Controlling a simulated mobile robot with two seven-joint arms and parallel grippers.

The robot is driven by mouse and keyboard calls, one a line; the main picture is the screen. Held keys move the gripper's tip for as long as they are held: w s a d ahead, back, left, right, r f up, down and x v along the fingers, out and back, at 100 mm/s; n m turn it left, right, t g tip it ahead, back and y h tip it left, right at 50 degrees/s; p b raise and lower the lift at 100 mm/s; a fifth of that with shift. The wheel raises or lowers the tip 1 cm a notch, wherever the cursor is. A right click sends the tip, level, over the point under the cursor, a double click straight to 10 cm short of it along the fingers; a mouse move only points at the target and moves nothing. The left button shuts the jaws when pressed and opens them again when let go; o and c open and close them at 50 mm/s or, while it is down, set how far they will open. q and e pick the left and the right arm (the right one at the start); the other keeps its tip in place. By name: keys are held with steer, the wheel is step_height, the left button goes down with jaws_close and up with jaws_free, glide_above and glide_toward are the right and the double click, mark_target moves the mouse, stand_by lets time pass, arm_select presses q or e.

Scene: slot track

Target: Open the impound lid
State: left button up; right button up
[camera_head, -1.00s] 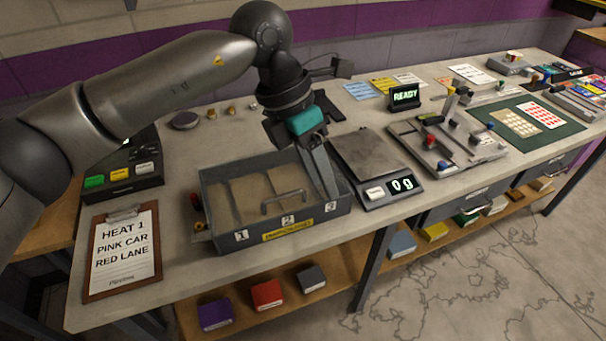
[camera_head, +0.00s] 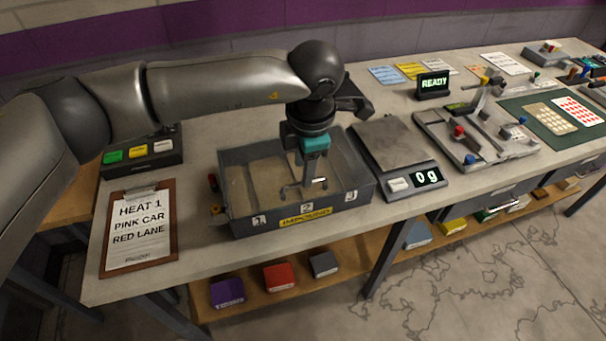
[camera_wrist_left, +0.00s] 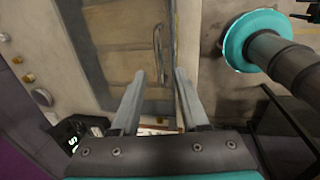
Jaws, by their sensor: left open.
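The grey impound box (camera_head: 235,212) stands on the bench, with slots marked 1, 2 and 3 and a yellow IMPOUND label on its front. Its lid appears see-through and closed, with tan compartments showing beneath. The lid's metal bar handle (camera_head: 290,190) lies near the front middle; it also shows in the left wrist view (camera_wrist_left: 158,52). My left gripper (camera_head: 308,181) points down over the handle, open. In the left wrist view its fingers (camera_wrist_left: 160,82) are apart, with the handle just beyond their tips. Exact contact cannot be told. My right gripper is not in view.
A scale (camera_head: 385,150) reading 0 g stands close to the right of the box. A clipboard (camera_head: 140,228) and a button panel (camera_head: 142,157) are at the left. A track fixture (camera_head: 475,135) and a READY display (camera_head: 433,85) are farther right.

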arm_select(q)
steer(key=shift+w+a+f, duration=0.1)
steer(key=shift+w+f, duration=0.1)
steer(key=shift+f, duration=0.75)
steer(key=shift+w+f, duration=0.15)
steer(key=shift+f, duration=0.75)
jaws_close()
